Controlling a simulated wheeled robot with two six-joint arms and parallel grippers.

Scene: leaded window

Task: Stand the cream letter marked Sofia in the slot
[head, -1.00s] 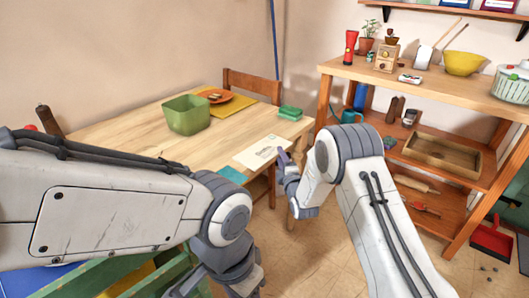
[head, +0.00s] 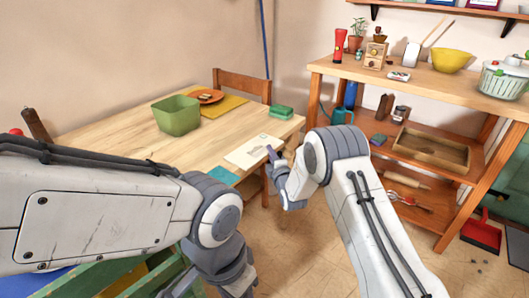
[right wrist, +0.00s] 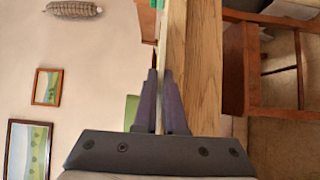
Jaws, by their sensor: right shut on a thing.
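A cream letter (head: 250,152) with faint marks shows at the table's near right edge in the head view; I cannot read a name on it. My right gripper (head: 273,155) is at its right side, shut on that edge. In the right wrist view my right gripper's two dark fingers (right wrist: 161,80) are close together, with a thin pale edge between them. I cannot tell whether the letter rests on the tabletop or is slightly above it. My left arm crosses the left foreground, and its fingers are not clearly seen. I cannot make out a slot.
The wooden table (head: 130,135) holds a green bin (head: 177,117), a teal piece (head: 222,176), a green block (head: 281,112) and an orange plate (head: 207,96) on a yellow mat (head: 228,105). A chair (head: 242,84) stands behind. A wooden shelf unit (head: 400,88) stands at right.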

